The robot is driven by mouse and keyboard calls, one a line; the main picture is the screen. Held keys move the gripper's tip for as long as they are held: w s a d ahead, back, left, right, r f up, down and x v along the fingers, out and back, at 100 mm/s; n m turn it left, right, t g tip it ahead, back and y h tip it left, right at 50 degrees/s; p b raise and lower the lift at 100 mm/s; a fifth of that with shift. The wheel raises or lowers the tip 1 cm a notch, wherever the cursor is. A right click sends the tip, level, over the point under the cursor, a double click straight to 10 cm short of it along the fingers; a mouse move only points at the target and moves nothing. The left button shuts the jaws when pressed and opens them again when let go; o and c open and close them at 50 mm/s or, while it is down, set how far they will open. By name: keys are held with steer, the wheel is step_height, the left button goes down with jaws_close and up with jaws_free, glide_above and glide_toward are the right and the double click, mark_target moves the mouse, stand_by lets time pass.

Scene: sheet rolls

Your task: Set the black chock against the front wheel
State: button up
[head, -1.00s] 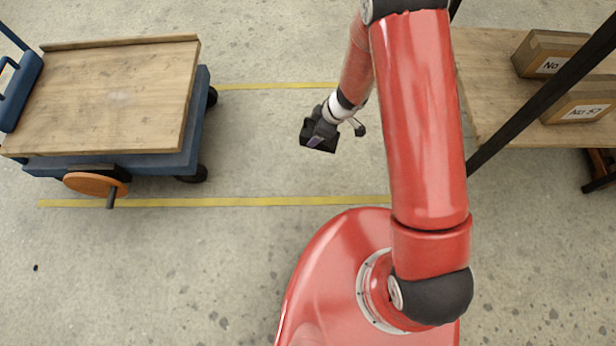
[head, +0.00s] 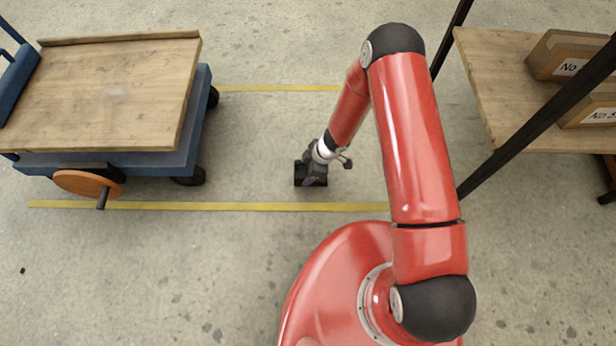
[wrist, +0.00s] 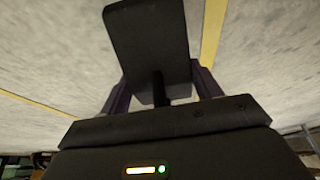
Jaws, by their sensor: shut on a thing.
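The black chock (head: 311,174) is at my gripper (head: 314,168), which is shut on it, between the yellow lines to the right of the cart. In the wrist view the chock (wrist: 150,40) fills the space between and beyond the fingers of my gripper (wrist: 165,85). I cannot tell whether the chock touches the floor. The cart's dark wheels show at its right end: a near one (head: 189,177) and a far one (head: 213,97). The chock is well apart from both. The cart's left wheels are hidden.
The blue cart (head: 150,163) has a wooden deck and an orange disc with a handle (head: 88,184) on its near side. Bare floor lies between chock and cart. A shelf (head: 500,90) with boxes and dark posts stands at the right.

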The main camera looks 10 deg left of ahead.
step_height(320, 180, down, 4)
steer(key=shift+f+b, duration=0.25)
steer(key=shift+b, duration=0.5)
steer(key=shift+r, duration=0.1)
steer(key=o, duration=1.2)
steer(key=p+v, duration=0.4)
steer(key=v, duration=0.8)
steer(key=shift+d, duration=0.1)
